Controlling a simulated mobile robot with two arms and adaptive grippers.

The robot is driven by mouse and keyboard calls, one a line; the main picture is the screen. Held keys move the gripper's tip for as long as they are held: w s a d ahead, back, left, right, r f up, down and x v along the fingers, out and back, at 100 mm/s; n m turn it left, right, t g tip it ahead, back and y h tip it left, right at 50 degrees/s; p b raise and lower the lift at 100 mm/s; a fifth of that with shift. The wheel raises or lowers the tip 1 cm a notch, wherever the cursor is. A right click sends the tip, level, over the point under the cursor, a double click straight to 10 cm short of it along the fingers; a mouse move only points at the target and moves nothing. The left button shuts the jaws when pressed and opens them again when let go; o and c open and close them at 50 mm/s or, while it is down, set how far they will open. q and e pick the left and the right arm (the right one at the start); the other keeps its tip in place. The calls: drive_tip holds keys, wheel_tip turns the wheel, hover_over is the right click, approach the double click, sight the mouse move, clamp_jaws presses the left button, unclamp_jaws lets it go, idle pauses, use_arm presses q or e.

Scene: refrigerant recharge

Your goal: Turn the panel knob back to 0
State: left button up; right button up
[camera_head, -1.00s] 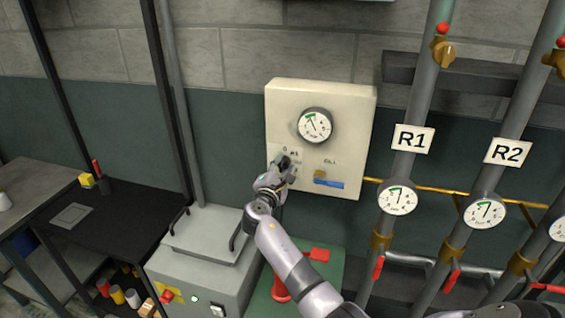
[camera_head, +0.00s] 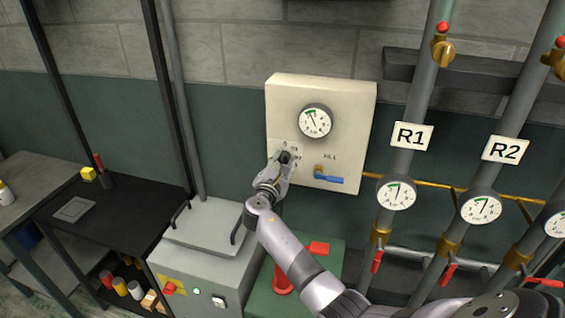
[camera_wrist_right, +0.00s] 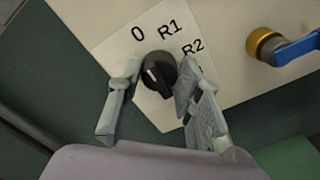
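The black panel knob (camera_wrist_right: 158,73) sits on a white label marked 0, R1 and R2, on the cream panel (camera_head: 347,105). A short white mark shows on its face; which label it points to is hard to tell. In the wrist view my right gripper (camera_wrist_right: 158,80) has one finger on each side of the knob. The right finger is very close to it or touching, and a narrow gap shows at the left finger. In the head view the right gripper (camera_head: 284,160) is at the panel's lower left and partly covers the knob. My left gripper is out of view.
A round gauge (camera_head: 316,121) is above the knob. A brass valve with a blue handle (camera_head: 330,179) is to its right. Pipes with gauges, labelled R1 (camera_head: 411,136) and R2 (camera_head: 506,150), stand further right. A grey machine (camera_head: 207,235) is below left.

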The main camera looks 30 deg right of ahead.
drive_tip(key=o, duration=0.4)
drive_tip(key=shift+a, duration=0.1)
drive_tip(key=v, duration=1.2)
drive_tip(key=shift+f, duration=0.1)
